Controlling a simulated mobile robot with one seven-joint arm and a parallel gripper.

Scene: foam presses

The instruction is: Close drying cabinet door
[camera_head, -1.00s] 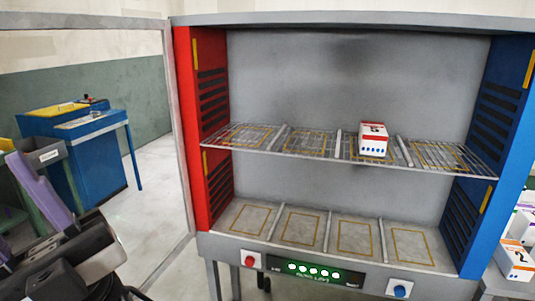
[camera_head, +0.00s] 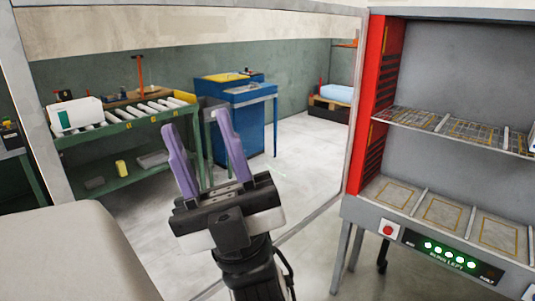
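The drying cabinet (camera_head: 460,14) stands at the right, cut off by the picture's edge, with red side wall, wire shelf and compartmented floor. Its front is open. The door (camera_head: 357,110) is a large clear pane in a grey frame, swung wide open to the left from the cabinet's left side. My gripper (camera_head: 196,128), with two purple fingers, points up in front of the pane, left of the cabinet. Its fingers are apart with nothing between them. I cannot tell whether it touches the pane.
Through the pane I see a green roller table (camera_head: 125,132) with a white box (camera_head: 75,115), a blue cabinet (camera_head: 240,115) and a dark pallet with a pale blue load (camera_head: 333,92). A red button (camera_head: 388,230) and green lights are on the cabinet's front. Floor between is clear.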

